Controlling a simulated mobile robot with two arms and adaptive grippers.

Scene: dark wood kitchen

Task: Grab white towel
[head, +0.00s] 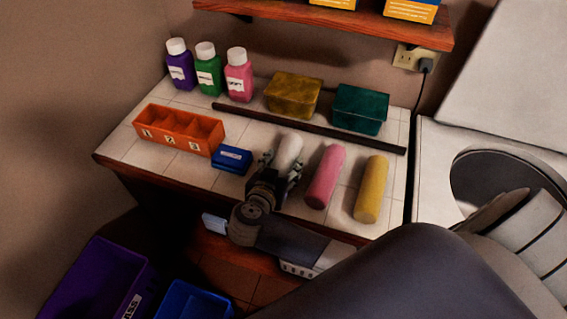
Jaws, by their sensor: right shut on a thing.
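A rolled white towel (289,148) lies on the tiled counter (183,171), left of a pink rolled towel (326,176) and a yellow rolled towel (370,188). My right gripper (283,162) is at the near end of the white towel, with its fingers on either side, shut on it. The gripper hides the towel's near part. I cannot tell whether the towel is lifted off the counter. My left gripper is not in the view.
An orange numbered tray (148,132) and a blue box (232,160) stand to the left. A dark bar (310,128) lies behind the towels, with yellow (294,94) and teal (360,107) boxes beyond. Several bottles stand at back left. A purple bin (75,285) is below.

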